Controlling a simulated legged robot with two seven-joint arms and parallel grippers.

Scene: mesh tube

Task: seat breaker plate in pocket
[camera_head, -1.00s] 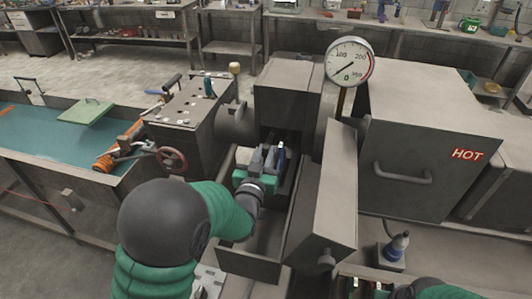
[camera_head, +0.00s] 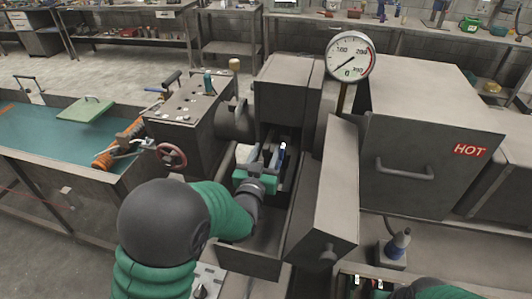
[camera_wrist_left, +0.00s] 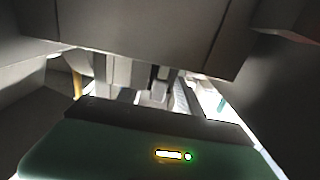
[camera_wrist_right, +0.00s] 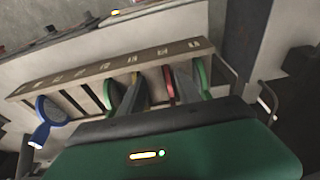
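I cannot make out a breaker plate or its pocket with certainty. My left gripper (camera_head: 267,158) reaches into the open-topped grey housing beneath the gauge. Its two fingers look apart, with a dark gap between them. A pale, blue-edged piece (camera_head: 283,150) stands beside the right finger. In the left wrist view, dark and pale machine parts (camera_wrist_left: 158,75) crowd the fingertips. My right gripper (camera_wrist_right: 157,88) is open with nothing clear between its fingers. It faces a slotted rack (camera_wrist_right: 110,70) with several coloured round-headed pieces, including a blue one (camera_wrist_right: 52,109) and a green-rimmed one (camera_wrist_right: 202,75).
A swung-out grey door block (camera_head: 325,205) flanks the housing on the right. A box marked HOT (camera_head: 430,150) stands beyond it. A pressure gauge (camera_head: 349,55) rises behind. A red handwheel (camera_head: 171,158) and a water trough (camera_head: 45,130) are at left.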

